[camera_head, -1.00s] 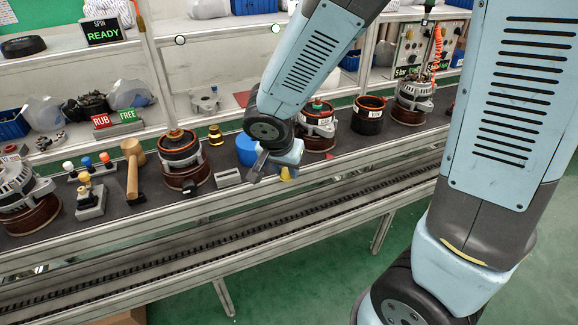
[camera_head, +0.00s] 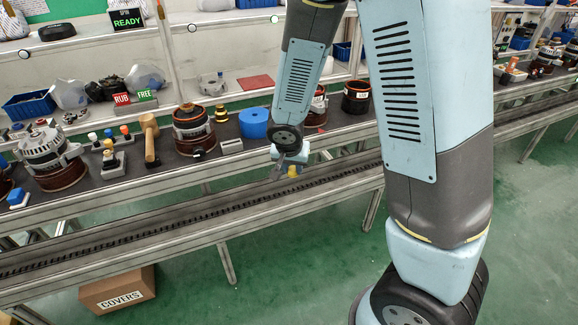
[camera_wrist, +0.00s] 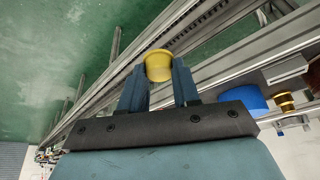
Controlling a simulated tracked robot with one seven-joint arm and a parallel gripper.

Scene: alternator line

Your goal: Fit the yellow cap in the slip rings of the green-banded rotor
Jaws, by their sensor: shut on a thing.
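The yellow cap (camera_wrist: 158,66) sits between the two fingers of my gripper (camera_wrist: 158,82) in the wrist view. In the head view, my gripper (camera_head: 283,171) is shut on the cap, in front of the bench's near edge and apart from any rotor. A brown unit (camera_head: 318,108) stands on the bench behind my arm, which partly hides it. It showed a green band at its top earlier; I cannot make out that band or its slip rings clearly now.
A blue cylinder (camera_head: 254,123) and a brown unit (camera_head: 193,130) stand left of my arm. A dark labelled cylinder (camera_head: 356,97) stands to the right. A wooden mallet (camera_head: 150,138) is further left. A COVERS box (camera_head: 118,289) lies on the floor below. The bench's metal rail (camera_head: 220,187) runs along the front.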

